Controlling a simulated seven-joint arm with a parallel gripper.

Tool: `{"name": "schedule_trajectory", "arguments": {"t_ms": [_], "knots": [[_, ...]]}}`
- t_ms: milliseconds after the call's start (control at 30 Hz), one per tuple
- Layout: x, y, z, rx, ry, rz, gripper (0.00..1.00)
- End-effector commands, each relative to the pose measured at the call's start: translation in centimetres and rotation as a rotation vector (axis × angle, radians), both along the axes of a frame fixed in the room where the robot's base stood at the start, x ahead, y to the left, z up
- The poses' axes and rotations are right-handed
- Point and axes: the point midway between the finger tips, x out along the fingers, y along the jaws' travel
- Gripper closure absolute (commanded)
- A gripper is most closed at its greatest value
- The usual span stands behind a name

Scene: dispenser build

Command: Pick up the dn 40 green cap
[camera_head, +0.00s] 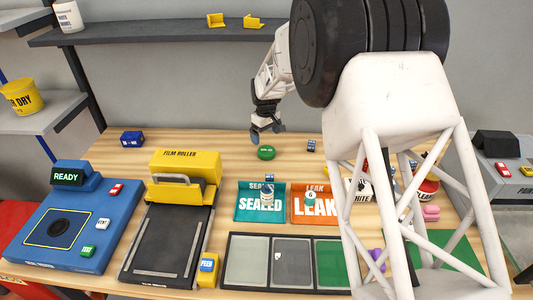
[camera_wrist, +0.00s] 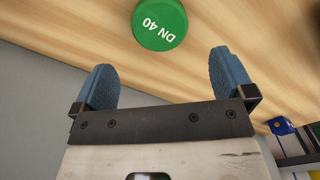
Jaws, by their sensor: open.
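The green cap (camera_head: 266,153) lies on the wooden table behind the teal SEALED mat. In the wrist view the cap (camera_wrist: 159,24) shows white DN 40 lettering on its round top. My gripper (camera_head: 266,135) is just behind and above the cap, apart from it. In the wrist view its two blue fingers (camera_wrist: 164,68) are wide open with nothing between them, and the cap lies beyond the fingertips.
A blue box (camera_head: 132,139) stands at the back left, a small dark blue block (camera_head: 311,146) right of the cap. The film roller (camera_head: 184,178) and the SEALED mat (camera_head: 245,214) are nearer the front. My arm hides part of the right side. Table around the cap is clear.

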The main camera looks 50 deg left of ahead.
Motion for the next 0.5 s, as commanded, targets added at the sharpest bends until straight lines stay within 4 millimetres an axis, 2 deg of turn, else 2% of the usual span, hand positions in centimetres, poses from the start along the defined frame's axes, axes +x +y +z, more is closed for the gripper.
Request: {"name": "schedule_trajectory", "arguments": {"t_ms": [267,500], "knots": [[0.0,-0.1,-0.2,0.000,0.000,-0.001,0.00],[0.0,-0.1,-1.9,-0.001,0.001,-0.001,0.00]]}}
